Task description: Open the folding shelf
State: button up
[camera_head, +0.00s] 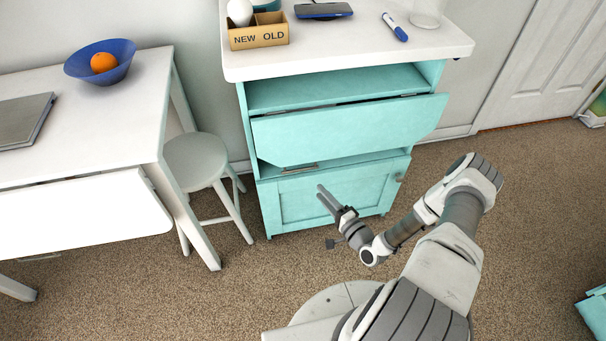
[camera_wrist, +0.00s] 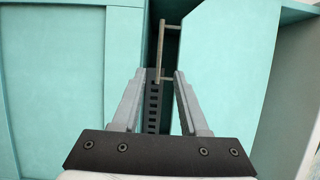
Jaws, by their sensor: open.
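The folding shelf is a turquoise panel (camera_head: 345,130) in the upper part of the turquoise cabinet. It hangs slanted, with open gaps above and below it. Its thin bar handle (camera_head: 300,168) is at its lower left edge. In the wrist view the panel (camera_wrist: 225,65) is on the right, and the handle (camera_wrist: 161,50) stands out from its edge. My gripper (camera_head: 320,189) is in front of the cabinet, below the handle in the head view. In the wrist view my gripper (camera_wrist: 159,74) is open, and the handle's lower end appears between its fingertips. I cannot tell the depth between them.
A lower cabinet door (camera_head: 325,190) with a knob is shut below the panel. The white countertop (camera_head: 350,50) holds a box, a phone, a marker and a glass. A white stool (camera_head: 195,158) and table (camera_head: 120,125) stand left.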

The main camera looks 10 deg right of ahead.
jog(key=b+x, duration=0.2)
jog(key=x, duration=0.9)
jog(key=shift+w, duration=0.1)
grip_shut()
dwell(1.0)
